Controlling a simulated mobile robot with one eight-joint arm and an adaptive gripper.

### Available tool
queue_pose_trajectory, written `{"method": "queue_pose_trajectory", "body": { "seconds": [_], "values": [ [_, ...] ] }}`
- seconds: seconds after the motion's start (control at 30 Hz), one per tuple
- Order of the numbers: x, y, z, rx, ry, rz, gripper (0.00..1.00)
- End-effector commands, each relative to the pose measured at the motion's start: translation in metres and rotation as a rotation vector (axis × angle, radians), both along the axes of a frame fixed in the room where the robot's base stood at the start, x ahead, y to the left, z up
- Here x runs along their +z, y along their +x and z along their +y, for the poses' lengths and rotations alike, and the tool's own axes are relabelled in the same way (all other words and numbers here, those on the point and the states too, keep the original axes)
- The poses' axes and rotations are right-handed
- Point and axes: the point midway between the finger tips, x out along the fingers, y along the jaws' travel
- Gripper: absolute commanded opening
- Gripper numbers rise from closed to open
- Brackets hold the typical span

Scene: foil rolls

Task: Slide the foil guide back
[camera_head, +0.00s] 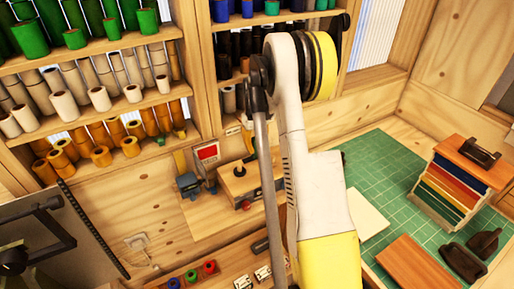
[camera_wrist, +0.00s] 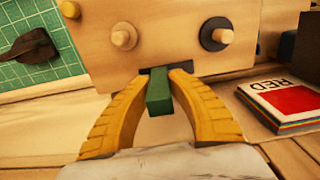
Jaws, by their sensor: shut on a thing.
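In the wrist view, a short green bar (camera_wrist: 159,92), which seems to be the foil guide, sticks out of a dark slot at the lower edge of a pale wooden block (camera_wrist: 170,45). My gripper (camera_wrist: 166,82) has its two yellow fingers shut on the green bar, one fingertip on each side. The fingertips are close to the block's face. The block has a light round knob (camera_wrist: 123,37) at left and a dark-ringed knob (camera_wrist: 216,34) at right. In the head view my arm covers the middle, and the fingertips cannot be made out.
A booklet marked RED (camera_wrist: 288,100) lies right of the block. A green cutting mat (camera_wrist: 30,85) is at left in the wrist view. The head view shows shelves of rolls (camera_head: 100,95), a rack of coloured sheets (camera_head: 455,185) and a brown board (camera_head: 418,264) on the mat.

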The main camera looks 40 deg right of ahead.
Motion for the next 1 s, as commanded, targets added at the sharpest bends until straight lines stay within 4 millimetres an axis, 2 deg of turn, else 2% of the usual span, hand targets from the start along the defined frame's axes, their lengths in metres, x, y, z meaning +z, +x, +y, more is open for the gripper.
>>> {"method": "queue_pose_trajectory", "body": {
  "seconds": [0.2, 0.5, 0.53, 0.6, 0.9, 1.0],
  "values": [
    [-0.003, 0.009, 0.036, 0.003, 0.001, 0.000, 0.00],
    [-0.001, 0.010, 0.043, 0.002, 0.003, 0.000, 0.00],
    [-0.001, 0.010, 0.043, 0.002, 0.003, 0.000, 0.24],
    [-0.001, 0.010, 0.043, 0.002, 0.003, 0.000, 0.45],
    [0.000, 0.010, 0.042, 0.001, 0.001, 0.000, 0.45],
    [0.006, 0.010, 0.042, 0.001, 0.001, 0.000, 0.45]
  ]
}}
